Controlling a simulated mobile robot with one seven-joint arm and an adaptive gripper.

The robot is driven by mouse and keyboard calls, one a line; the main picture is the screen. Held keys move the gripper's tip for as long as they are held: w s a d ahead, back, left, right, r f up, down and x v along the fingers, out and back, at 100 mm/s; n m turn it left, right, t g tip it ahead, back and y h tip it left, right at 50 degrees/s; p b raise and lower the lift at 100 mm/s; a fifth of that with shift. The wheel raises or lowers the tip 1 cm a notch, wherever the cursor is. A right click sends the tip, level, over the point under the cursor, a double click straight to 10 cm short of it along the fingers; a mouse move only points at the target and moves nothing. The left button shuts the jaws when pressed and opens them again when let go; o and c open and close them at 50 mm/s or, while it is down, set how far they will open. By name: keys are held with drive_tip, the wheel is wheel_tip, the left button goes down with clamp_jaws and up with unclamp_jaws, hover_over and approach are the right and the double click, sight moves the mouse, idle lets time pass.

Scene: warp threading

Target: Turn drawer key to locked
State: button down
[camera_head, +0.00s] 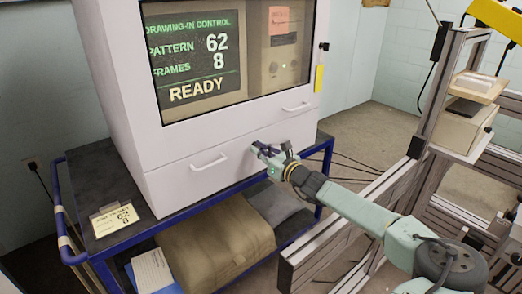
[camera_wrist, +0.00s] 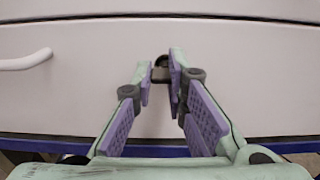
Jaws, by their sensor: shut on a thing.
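My gripper (camera_head: 262,150) is at the front of the white cabinet's drawer (camera_head: 200,189), to the right of the drawer's white handle (camera_head: 209,162). In the wrist view, my gripper (camera_wrist: 160,74) has its purple-padded fingers reaching to the drawer face. The fingers are shut on a small dark key (camera_wrist: 161,72) at the drawer front. The key shows only in part between the fingertips. Its turn angle cannot be made out. In the head view the key is hidden by the gripper. The drawer handle also shows at the left of the wrist view (camera_wrist: 26,61).
The cabinet's screen (camera_head: 197,57) reads READY. A second handle (camera_head: 296,107) is on the panel at upper right. The cabinet stands on a blue-framed cart (camera_head: 84,241) with a note card (camera_head: 114,219) on its left. A metal frame (camera_head: 345,221) stands to the right, near my arm.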

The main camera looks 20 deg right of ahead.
drive_tip(key=shift+d, duration=0.55)
drive_tip(key=shift+b, duration=0.3)
drive_tip(key=shift+r+n+b, duration=0.2)
drive_tip(key=shift+n+b, duration=6.7)
drive_tip(key=shift+n, duration=2.1)
drive_tip(key=c, duration=1.7)
unclamp_jaws()
drive_tip(key=shift+r, duration=0.1)
drive_tip(key=o, duration=0.3)
drive_tip(key=shift+a+f, duration=0.15)
drive_tip(key=shift+f, duration=0.05)
drive_tip(key=shift+o, duration=0.2)
